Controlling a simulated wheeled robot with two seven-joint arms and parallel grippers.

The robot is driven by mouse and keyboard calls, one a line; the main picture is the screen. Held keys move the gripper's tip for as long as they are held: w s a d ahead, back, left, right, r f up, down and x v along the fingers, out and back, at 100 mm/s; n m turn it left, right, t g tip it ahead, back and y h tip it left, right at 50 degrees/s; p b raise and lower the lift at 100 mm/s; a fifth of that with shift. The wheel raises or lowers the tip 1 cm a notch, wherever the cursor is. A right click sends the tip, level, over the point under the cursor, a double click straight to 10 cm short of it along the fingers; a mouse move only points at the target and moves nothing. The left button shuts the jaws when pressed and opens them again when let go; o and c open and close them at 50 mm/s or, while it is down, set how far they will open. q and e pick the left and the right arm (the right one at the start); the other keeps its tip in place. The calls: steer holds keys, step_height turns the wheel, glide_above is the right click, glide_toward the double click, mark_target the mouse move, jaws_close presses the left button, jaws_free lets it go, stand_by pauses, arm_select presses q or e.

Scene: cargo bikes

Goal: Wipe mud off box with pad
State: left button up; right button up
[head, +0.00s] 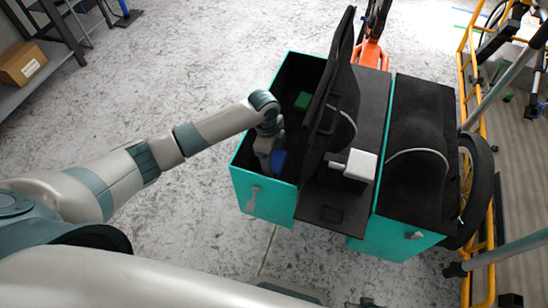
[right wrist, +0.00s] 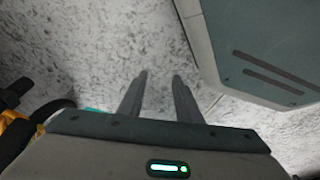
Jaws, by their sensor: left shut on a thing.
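A teal cargo box (head: 277,209) with a dark inside stands open at the middle of the head view. My left gripper (head: 272,158) reaches down into its near left part. It is shut on a small blue pad (head: 279,162), which shows beside the fingers, inside the box. The fingertips are partly hidden. A pale grey mark or latch (head: 252,200) is on the box's near wall; I cannot tell which. No mud can be made out clearly. My right gripper (right wrist: 160,76) shows in the right wrist view, its two fingers apart and empty above the speckled floor.
A small green item (head: 303,101) lies in the box's far part. A raised black lid (head: 335,85) stands right of the arm. A second teal box (head: 390,241) and a yellow-framed bike (head: 490,200) are farther right. A cardboard box (head: 22,64) sits on a left shelf.

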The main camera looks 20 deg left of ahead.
arm_select(q)
steer(key=shift+s+r+p, duration=0.1)
steer(key=shift+r+p, duration=0.25)
steer(key=shift+r, duration=0.15)
steer(key=s+r+n+p, duration=0.4)
steer(key=r+p, duration=0.1)
steer(key=r, duration=0.5)
steer(key=s+a+r+n, duration=0.2)
steer(key=s+r+n, duration=0.1)
steer(key=s+n, duration=0.2)
steer(key=s+a+r+n+t+y+b, duration=0.1)
steer(key=s+r+n, duration=0.3)
steer(key=n, duration=0.5)
steer(key=shift+s+a+r, duration=0.15)
steer(key=shift+s+a, duration=0.25)
steer(key=shift+s, duration=0.75)
arm_select(e)
steer(key=shift+w+a+r+t+y, duration=0.15)
steer(key=shift+w+a+t+y, duration=0.05)
steer(key=shift+w+a+t, duration=0.6)
steer(key=shift+w+a+r+t+y, duration=0.1)
steer(key=shift+w+a+t+y, duration=0.1)
steer(key=shift+w+a+t, duration=0.55)
steer(key=shift+s+a, duration=0.1)
steer(key=shift+s, duration=0.15)
